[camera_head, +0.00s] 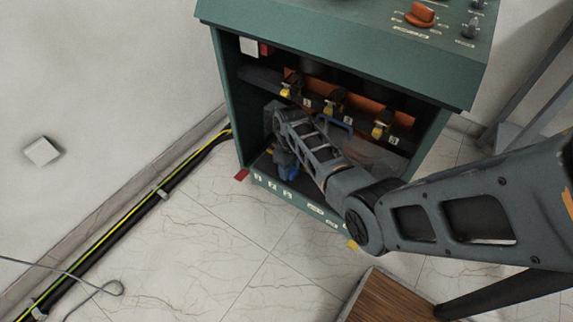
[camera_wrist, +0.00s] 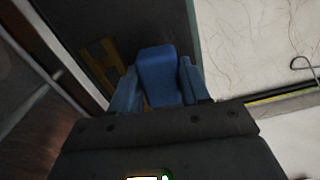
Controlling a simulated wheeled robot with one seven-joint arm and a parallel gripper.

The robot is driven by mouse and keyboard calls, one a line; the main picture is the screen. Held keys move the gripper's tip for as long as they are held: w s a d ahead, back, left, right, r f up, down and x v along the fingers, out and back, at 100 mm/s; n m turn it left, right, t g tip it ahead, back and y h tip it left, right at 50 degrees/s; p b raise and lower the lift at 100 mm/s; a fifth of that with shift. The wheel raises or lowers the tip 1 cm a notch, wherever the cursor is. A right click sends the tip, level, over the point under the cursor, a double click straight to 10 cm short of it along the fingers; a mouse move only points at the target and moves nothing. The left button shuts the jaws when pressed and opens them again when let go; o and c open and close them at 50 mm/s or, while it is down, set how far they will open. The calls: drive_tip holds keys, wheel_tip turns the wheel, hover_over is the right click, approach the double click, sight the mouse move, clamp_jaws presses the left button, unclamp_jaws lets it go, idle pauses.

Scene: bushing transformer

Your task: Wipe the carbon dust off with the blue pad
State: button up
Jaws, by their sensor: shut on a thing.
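My gripper (camera_wrist: 157,82) is shut on the blue pad (camera_wrist: 160,70), which sits between its two blue-grey fingers in the wrist view. In the head view my arm reaches into the lower bay of the green cabinet (camera_head: 222,95). My gripper (camera_head: 284,160) is low at the bay's left side, with the blue of the pad (camera_head: 288,172) just above the front sill. My arm hides part of the bay. I cannot make out the carbon dust for certain. Whether the pad touches a surface is unclear.
Several numbered terminals with yellow ends, such as one (camera_head: 335,99), hang across the bay's upper part. A wooden-topped piece (camera_head: 395,300) stands in front at the bottom. A yellow-green cable (camera_head: 130,215) runs along the wall. The tiled floor (camera_head: 230,245) left of the cabinet is mostly clear.

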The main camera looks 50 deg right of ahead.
sight(267, 164)
drive_tip(key=shift+s+d+f+p, duration=0.1)
drive_tip(key=shift+s+p, duration=0.25)
drive_tip(key=shift+s, duration=0.45)
drive_tip(key=shift+s+d+f+p, duration=0.1)
drive_tip(key=shift+s+p, duration=0.2)
drive_tip(key=shift+s, duration=0.45)
drive_tip(key=shift+a+r+p, duration=0.1)
drive_tip(key=shift+a+p, duration=0.25)
drive_tip(key=shift+p, duration=0.05)
drive_tip(key=shift+w+a+b, duration=0.2)
drive_tip(key=shift+w+b, duration=0.2)
drive_tip(key=shift+w, duration=0.35)
drive_tip(key=shift+w+r+b, duration=0.2)
drive_tip(key=shift+w+b, duration=0.15)
drive_tip(key=shift+w, duration=0.55)
drive_tip(key=shift+w+a+f+b, duration=0.1)
drive_tip(key=shift+w+f+b, duration=0.05)
drive_tip(key=shift+w+b, duration=0.9)
drive_tip(key=shift+w+f+b, duration=0.15)
drive_tip(key=shift+w+b, duration=0.65)
drive_tip(key=shift+w, duration=0.85)
drive_tip(key=shift+w+b, duration=0.1)
drive_tip(key=shift+b, duration=0.25)
drive_tip(key=shift+w+a+b, duration=0.1)
drive_tip(key=shift+w+b, duration=0.8)
drive_tip(key=shift+w, duration=0.3)
drive_tip(key=shift+r, duration=0.1)
